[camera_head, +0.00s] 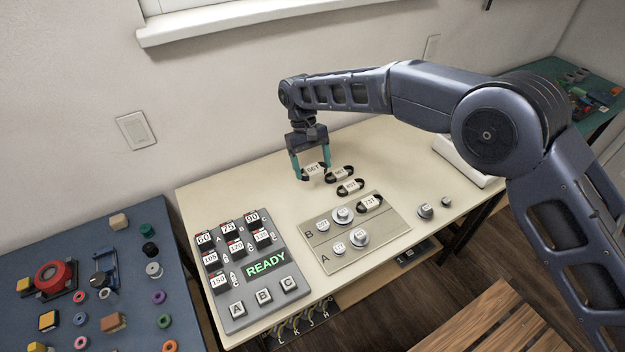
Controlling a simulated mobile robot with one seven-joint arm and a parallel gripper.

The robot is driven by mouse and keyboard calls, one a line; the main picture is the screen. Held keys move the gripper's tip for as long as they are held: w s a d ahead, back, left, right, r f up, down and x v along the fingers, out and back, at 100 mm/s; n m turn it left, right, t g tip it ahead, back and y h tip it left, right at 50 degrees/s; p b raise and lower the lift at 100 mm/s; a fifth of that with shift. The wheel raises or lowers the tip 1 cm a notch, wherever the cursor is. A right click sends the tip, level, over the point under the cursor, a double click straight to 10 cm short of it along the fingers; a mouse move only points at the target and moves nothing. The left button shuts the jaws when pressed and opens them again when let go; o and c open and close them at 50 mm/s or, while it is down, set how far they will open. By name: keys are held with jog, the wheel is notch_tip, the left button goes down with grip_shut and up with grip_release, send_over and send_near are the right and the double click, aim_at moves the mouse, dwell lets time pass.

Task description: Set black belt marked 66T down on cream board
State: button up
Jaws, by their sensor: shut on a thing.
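My gripper (310,171) points down over the back of the table. Its teal fingers are shut on a black belt (313,169) with a white label. The label looks like 66T, but it is small. I cannot tell whether the belt touches the tabletop. Two more black belts with white labels lie close by, one just right of the gripper (340,173) and one nearer the front (350,187). The cream board (386,233), marked A and B, lies in front of them. It bears several grey labelled pulleys and a black belt (370,203) at its back right.
A grey panel (273,288) with labelled blocks, a green READY display and A, B, C buttons lies left of the board. Two loose grey round parts (426,211) stand right of it. A blue table (120,265) with coloured parts is at far left.

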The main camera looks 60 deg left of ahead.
notch_tip(320, 180, up, 4)
jog(key=shift+f, duration=0.1)
jog(key=shift+w+d, duration=0.1)
jog(key=shift+w, duration=0.05)
jog(key=w+d+f, duration=0.4)
jog(key=w+d, duration=0.3)
jog(key=w, duration=0.1)
send_over(388, 227)
jog(key=a, duration=0.1)
notch_tip(388, 227, down, 4)
jog(key=f, duration=0.1)
jog(key=shift+a+f, duration=0.15)
jog(key=shift+f, duration=4.1)
jog(key=shift+f, duration=0.5)
jog(key=o, duration=1)
jog(key=shift+r, duration=0.1)
